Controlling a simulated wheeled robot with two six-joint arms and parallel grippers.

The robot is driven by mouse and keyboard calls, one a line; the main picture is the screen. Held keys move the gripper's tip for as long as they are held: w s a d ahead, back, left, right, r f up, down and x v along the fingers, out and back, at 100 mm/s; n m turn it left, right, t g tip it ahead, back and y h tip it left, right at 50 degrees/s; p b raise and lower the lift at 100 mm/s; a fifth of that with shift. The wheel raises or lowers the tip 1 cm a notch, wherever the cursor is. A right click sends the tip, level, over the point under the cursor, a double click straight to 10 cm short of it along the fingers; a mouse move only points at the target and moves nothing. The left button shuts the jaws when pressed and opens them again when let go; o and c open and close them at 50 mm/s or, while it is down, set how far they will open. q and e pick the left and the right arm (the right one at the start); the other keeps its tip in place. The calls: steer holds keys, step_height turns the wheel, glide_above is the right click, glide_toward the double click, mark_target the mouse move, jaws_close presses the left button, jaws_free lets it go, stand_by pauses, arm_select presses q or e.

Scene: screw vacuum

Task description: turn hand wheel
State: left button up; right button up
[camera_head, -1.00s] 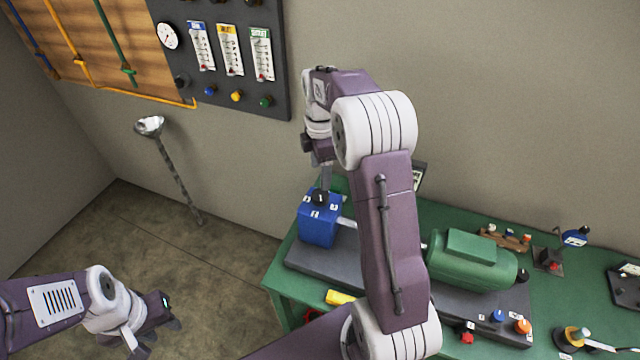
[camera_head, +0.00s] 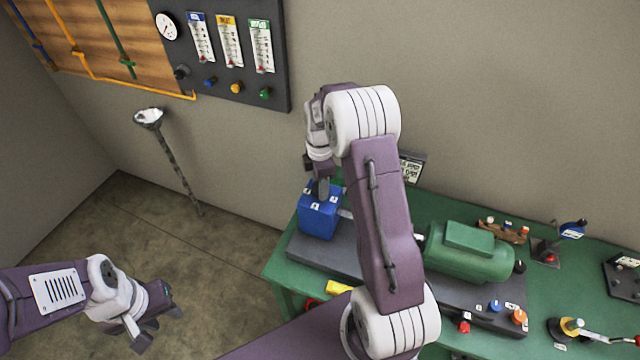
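No part clearly recognisable as a hand wheel shows. A blue box-shaped unit (camera_head: 318,222) with small white labels stands at the left end of the dark base on the green bench. My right gripper (camera_head: 323,189) points down at the top of this unit, and its fingers cover the spot there. Whether they are closed around anything is too small to tell. My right arm hides part of the machine between the blue unit and the green motor (camera_head: 468,252). My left gripper (camera_head: 158,328) is empty, with its fingers apart, over the floor at the lower left.
The green bench (camera_head: 590,265) carries blue and orange knobs (camera_head: 508,311) at the front, a blue-topped lever fitting (camera_head: 572,230) and a yellow-capped part (camera_head: 570,328). A gauge panel (camera_head: 272,85) hangs on the wall. A basin on a post (camera_head: 150,118) stands at left.

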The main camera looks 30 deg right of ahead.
steer(key=shift+c, duration=1.3)
steer(key=shift+r+m+p, duration=0.15)
steer(key=shift+m+p, duration=0.2)
steer(key=shift+m, duration=0.35)
steer(key=m, duration=0.3)
steer(key=shift+p, duration=0.3)
steer(key=o, duration=1.4)
steer(key=shift+c, duration=0.2)
